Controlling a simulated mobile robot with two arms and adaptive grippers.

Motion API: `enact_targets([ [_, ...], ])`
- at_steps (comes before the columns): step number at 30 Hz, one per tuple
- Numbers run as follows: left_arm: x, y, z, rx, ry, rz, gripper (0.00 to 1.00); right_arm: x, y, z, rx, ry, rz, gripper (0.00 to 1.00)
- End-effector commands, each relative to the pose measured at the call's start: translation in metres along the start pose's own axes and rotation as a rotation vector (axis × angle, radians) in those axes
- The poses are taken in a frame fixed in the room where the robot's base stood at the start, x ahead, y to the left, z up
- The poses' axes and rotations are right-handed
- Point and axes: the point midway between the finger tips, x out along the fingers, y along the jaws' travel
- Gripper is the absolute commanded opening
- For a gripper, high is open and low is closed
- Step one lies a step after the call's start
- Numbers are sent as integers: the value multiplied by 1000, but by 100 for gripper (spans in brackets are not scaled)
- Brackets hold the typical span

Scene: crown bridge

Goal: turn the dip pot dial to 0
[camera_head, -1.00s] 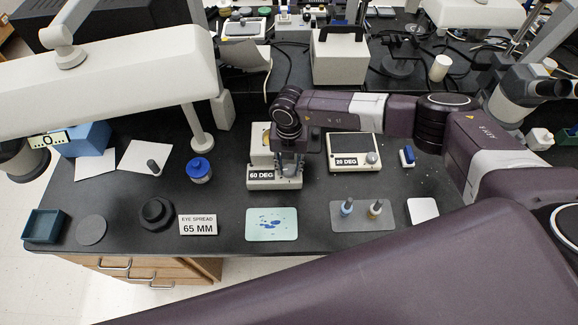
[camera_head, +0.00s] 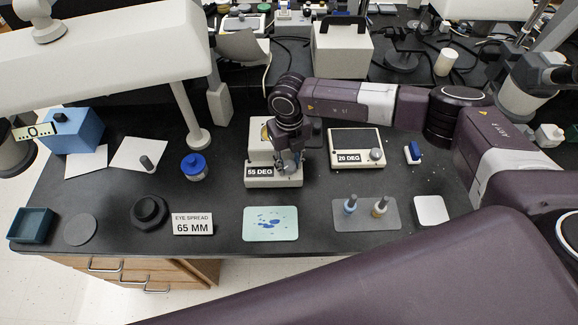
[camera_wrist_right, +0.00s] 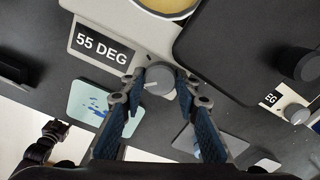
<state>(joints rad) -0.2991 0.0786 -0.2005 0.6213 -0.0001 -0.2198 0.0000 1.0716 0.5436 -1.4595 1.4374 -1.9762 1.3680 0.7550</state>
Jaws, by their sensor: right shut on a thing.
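The dip pot (camera_head: 262,181) is a pale box on the bench with a round yellow well on top. Its front label (camera_head: 260,171) reads 55 DEG, and the same label fills the upper left of the right wrist view (camera_wrist_right: 101,47). Its grey round dial (camera_wrist_right: 158,84) with a white pointer line is between the fingers of my right gripper (camera_wrist_right: 154,86), which is shut on it. In the head view my right gripper (camera_head: 290,166) reaches down over the pot's right front and hides the dial.
A second device (camera_head: 357,140) labelled 20 DEG stands just right of the pot. In front lie a blue-spotted pale mat (camera_head: 270,235) and a grey mat (camera_head: 349,222) with two small bottles. A blue-lidded jar (camera_head: 193,170) stands to the left.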

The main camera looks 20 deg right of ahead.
Motion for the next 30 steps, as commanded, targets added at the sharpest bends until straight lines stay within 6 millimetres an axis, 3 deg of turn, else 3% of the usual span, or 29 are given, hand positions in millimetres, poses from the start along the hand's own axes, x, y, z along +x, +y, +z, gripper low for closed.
enact_targets([
  [9,15,0,2,0,0,0,40,0,0,1,-127,-1,1,5],
  [25,16,-1,3,0,-2,-2,40,-2,0,1,-150,-2,0,5],
  [26,16,-1,3,0,-2,-2,40,-2,0,1,-150,-2,0,32],
  [30,16,-1,3,0,-2,-2,40,-1,0,1,-150,-1,0,47],
])
